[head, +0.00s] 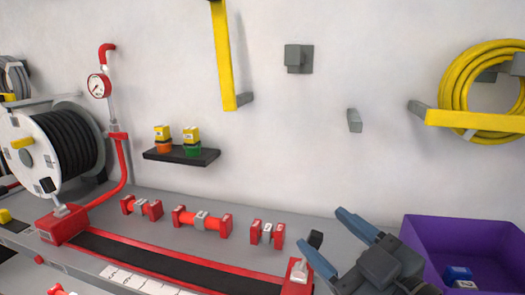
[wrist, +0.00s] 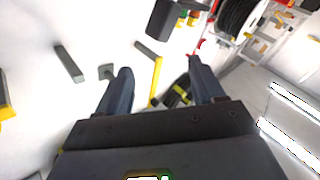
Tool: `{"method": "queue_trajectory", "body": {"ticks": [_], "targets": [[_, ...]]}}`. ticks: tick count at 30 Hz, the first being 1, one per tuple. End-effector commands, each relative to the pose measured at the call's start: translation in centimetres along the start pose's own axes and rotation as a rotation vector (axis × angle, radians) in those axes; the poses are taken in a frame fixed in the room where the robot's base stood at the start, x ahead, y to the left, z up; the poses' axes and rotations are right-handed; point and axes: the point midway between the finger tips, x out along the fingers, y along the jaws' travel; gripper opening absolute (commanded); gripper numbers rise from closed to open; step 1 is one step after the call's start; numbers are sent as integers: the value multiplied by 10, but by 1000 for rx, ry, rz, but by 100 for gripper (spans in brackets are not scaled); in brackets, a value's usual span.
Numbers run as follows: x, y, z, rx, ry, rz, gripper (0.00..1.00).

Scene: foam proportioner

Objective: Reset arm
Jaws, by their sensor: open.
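My gripper (head: 321,228) is at the lower right in the head view, in front of the grey bench and left of the purple bin. Its two blue-grey fingers are spread apart and point up and left, with nothing between them. In the wrist view my gripper (wrist: 160,68) also shows its two fingers wide apart and empty. The wall and a yellow bar (wrist: 156,76) lie beyond them. My forearm is mostly out of the head view.
The purple bin (head: 420,235) holds blue and white items. Red fittings (head: 202,221) stand on the bench (head: 340,205). A black shelf (head: 181,156) holds two small yellow-topped containers. A hose reel (head: 35,150), gauge (head: 98,86) and yellow hose (head: 455,85) are around. The middle wall is mostly bare.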

Motion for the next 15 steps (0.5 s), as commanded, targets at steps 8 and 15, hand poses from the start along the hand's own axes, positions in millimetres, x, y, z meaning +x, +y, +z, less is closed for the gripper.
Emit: {"method": "queue_trajectory", "body": {"ticks": [8,15], "targets": [[-59,-40,55,324,-119,217,68],[-136,-78,95,486,-238,370,68]]}}
